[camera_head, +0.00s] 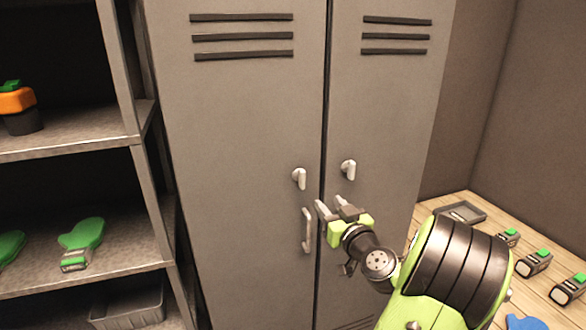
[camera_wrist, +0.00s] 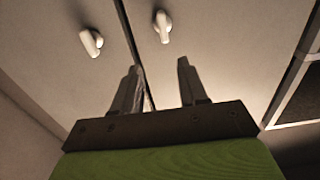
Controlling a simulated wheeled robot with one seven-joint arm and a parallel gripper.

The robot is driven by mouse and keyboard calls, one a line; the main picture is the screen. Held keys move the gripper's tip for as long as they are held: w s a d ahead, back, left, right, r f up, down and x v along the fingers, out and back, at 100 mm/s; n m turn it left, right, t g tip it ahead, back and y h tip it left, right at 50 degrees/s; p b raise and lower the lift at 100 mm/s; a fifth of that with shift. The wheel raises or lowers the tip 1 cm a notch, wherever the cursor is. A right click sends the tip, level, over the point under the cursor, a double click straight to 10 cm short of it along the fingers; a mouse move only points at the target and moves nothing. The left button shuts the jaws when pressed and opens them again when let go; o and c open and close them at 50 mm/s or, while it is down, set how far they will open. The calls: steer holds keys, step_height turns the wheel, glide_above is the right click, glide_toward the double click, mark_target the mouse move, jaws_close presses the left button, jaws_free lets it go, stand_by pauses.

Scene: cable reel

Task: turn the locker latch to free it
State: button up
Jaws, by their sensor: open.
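The grey two-door locker (camera_head: 240,110) stands closed in the middle of the head view. A pale latch (camera_head: 300,179) sits on its left door and another pale latch (camera_head: 348,169) on its right door, on either side of the seam. Both hang roughly downward. A bar handle (camera_head: 307,231) is on the left door below its latch. My gripper (camera_head: 329,206) is open and empty, below the two latches near the seam.
A metal shelf unit (camera_head: 70,141) stands at left with an orange item (camera_head: 17,100), green-topped items (camera_head: 81,236) and a grey bin (camera_head: 128,304). A wooden table (camera_head: 438,207) at right holds a tray (camera_head: 462,212) and several small devices (camera_head: 534,263).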

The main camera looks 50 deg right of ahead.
steer(key=p, duration=0.2)
glide_toward(304, 176)
steer(key=p+x, duration=0.4)
steer(key=x, duration=0.5)
steer(key=shift+w, duration=0.1)
steer(key=shift+w+d+f, duration=0.1)
steer(key=shift+w, duration=0.05)
jaws_close()
